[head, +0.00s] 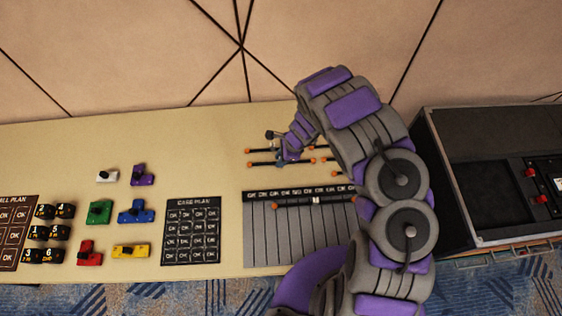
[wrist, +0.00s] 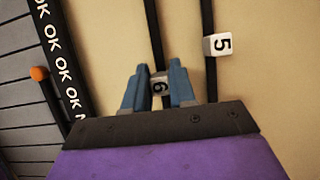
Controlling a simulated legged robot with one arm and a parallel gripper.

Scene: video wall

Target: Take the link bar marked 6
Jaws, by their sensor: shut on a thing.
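The link bar marked 6 (wrist: 159,88) is a thin dark bar with a pale label block, seen in the wrist view. Its label sits between the two blue fingers of my gripper (wrist: 158,84), which are shut on it. The bar runs up out of the picture from the fingers; its ends are not in that view. In the head view my gripper (head: 288,157) is over the cream table among dark bars with orange ends, and the number is too small to read there.
A link bar marked 5 (wrist: 217,45) lies close beside, to the right in the wrist view. A grey slotted board (head: 305,240) with an OK strip holds another bar (head: 295,204). A card plan (head: 192,230), coloured blocks and black numbered cubes stand left. A black case (head: 490,170) is right.

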